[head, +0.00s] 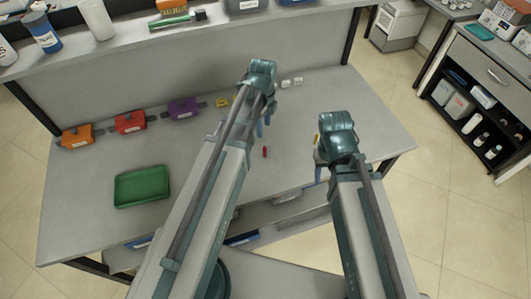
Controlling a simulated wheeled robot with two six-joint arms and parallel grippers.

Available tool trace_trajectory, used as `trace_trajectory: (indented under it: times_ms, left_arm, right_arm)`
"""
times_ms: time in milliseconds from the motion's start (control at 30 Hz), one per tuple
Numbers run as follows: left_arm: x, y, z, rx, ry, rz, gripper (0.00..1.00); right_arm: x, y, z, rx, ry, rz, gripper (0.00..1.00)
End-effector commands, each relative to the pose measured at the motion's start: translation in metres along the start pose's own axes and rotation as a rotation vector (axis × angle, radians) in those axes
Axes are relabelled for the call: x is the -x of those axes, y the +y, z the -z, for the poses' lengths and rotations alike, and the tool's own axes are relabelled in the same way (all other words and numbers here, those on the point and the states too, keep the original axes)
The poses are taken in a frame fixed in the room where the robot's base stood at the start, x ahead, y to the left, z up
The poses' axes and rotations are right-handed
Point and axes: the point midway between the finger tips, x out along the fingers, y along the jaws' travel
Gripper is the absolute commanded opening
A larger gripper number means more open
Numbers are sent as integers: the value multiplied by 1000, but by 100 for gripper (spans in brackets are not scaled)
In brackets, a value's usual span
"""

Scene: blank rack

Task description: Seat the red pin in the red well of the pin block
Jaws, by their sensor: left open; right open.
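A small red pin (265,152) lies on the grey bench between my two arms, apart from both grippers. My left gripper (266,100) is open, above the bench towards its back; its arm covers part of the bench. My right gripper (322,168) is open, above the bench to the right of the red pin. A small blue piece (259,130) shows beside the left arm, and a yellow bit shows beside the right gripper. I cannot make out a pin block with a red well; the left arm may hide it.
Orange (78,136), red (129,121) and purple (183,108) labelled boxes line the bench's back left. A yellow piece (222,102) is beside the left arm. A green tray (142,198) lies at the left. Two small white blocks stand behind. The bench's right end is fairly clear.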

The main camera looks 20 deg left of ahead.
Motion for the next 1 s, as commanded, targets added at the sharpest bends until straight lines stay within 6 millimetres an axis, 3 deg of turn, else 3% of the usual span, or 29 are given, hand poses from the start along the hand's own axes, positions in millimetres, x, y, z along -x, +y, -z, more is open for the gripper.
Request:
trace_trajectory:
  times_ms: [33,433,833,1000]
  left_arm:
    - [-12,0,0,0,0,0,57]
    - [-67,0,0,1,0,0,57]
    - [-78,0,1,1,0,0,57]
    - [-93,0,2,1,0,0,57]
  right_arm:
    - [-12,-1,1,1,0,0,50]
    - [-67,-6,4,11,0,-2,50]
    - [-77,-7,4,10,0,-2,50]
    - [-92,-8,5,9,0,-2,50]
